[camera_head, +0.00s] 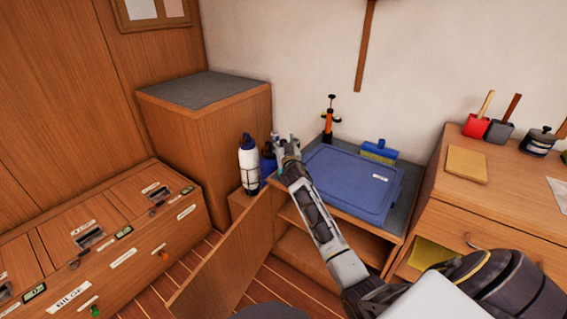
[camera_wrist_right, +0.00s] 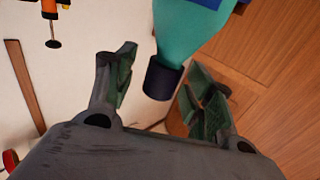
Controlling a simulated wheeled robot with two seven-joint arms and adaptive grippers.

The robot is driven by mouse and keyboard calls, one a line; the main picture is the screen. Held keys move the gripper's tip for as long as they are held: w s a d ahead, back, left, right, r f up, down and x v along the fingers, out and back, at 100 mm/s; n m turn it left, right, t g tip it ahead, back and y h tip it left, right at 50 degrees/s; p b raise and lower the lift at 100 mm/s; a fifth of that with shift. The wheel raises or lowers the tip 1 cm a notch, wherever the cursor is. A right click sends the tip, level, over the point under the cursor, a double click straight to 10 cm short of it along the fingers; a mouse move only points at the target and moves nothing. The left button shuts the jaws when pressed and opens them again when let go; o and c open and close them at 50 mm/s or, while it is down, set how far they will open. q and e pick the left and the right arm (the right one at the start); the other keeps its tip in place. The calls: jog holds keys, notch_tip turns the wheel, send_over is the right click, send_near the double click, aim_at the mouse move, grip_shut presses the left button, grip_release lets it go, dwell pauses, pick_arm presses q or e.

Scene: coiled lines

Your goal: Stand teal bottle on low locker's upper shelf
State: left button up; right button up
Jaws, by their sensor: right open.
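In the right wrist view the teal bottle (camera_wrist_right: 185,35) shows its teal body and dark cap (camera_wrist_right: 163,80). The cap end lies between the two fingers of my open right gripper (camera_wrist_right: 165,90), with no clear grip on it. In the head view my right gripper (camera_head: 284,146) is beyond the back left corner of the low locker (camera_head: 400,231), and the teal bottle cannot be made out clearly there. The locker's door (camera_head: 222,262) stands open, and its upper shelf (camera_head: 294,217) is partly hidden by my right arm. My left gripper is not in view.
A white bottle with a dark cap (camera_head: 248,165) and a blue item (camera_head: 268,163) stand left of my gripper. A blue lidded bin (camera_head: 350,183), an orange pump (camera_head: 328,124) and a blue-and-yellow item (camera_head: 379,151) are on the locker top. A taller cabinet (camera_head: 205,90) stands at back left.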

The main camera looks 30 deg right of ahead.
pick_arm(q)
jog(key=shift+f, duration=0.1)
pick_arm(e)
jog(key=c, duration=0.4)
grip_shut()
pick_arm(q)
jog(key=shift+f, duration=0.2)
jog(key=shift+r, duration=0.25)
